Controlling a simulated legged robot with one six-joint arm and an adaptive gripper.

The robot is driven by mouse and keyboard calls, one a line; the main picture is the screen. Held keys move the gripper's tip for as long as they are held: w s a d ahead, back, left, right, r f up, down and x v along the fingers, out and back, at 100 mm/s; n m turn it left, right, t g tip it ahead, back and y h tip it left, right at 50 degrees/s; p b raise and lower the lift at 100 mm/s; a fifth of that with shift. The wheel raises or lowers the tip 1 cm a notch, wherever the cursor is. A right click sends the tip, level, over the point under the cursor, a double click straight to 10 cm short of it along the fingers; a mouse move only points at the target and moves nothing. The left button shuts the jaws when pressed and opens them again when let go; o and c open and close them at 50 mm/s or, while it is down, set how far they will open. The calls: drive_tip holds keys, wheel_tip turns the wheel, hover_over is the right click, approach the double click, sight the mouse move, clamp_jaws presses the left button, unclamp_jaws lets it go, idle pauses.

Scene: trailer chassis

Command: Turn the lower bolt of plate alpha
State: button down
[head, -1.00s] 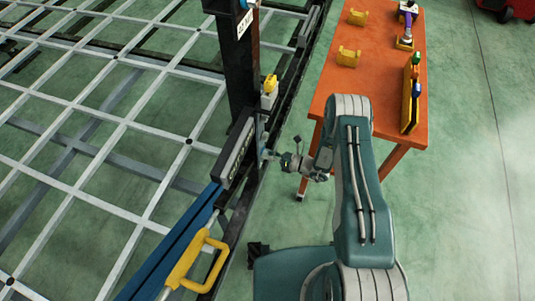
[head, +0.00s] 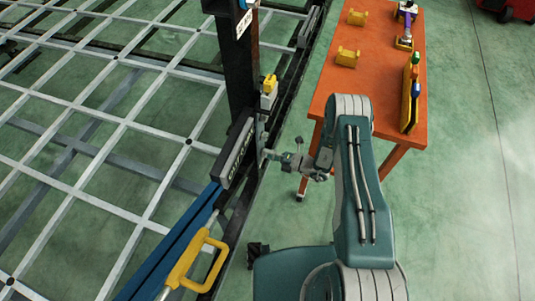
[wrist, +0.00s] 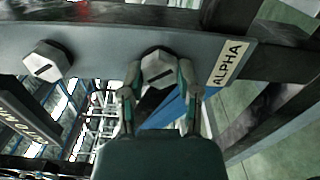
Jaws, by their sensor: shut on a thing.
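The grey plate alpha (wrist: 100,42) crosses the top of the wrist view, with a white ALPHA label (wrist: 229,62) at its right end. It carries two hex bolts with dark slots. The bolt nearer the label (wrist: 158,66) sits between the fingers of my gripper (wrist: 160,82), which is shut on it. The other bolt (wrist: 47,62) is free at the left. In the head view, my gripper (head: 267,155) reaches left to the dark upright of the chassis; the bolt is too small to make out there.
The trailer chassis with its white grid (head: 125,120) fills the left. An orange table (head: 375,75) with yellow parts and a purple tool (head: 407,12) stands at the right.

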drive_tip(key=shift+d+f+m, duration=0.15)
drive_tip(key=shift+m, duration=0.55)
drive_tip(key=shift+c, duration=1.6)
unclamp_jaws()
drive_tip(key=v, duration=1.2)
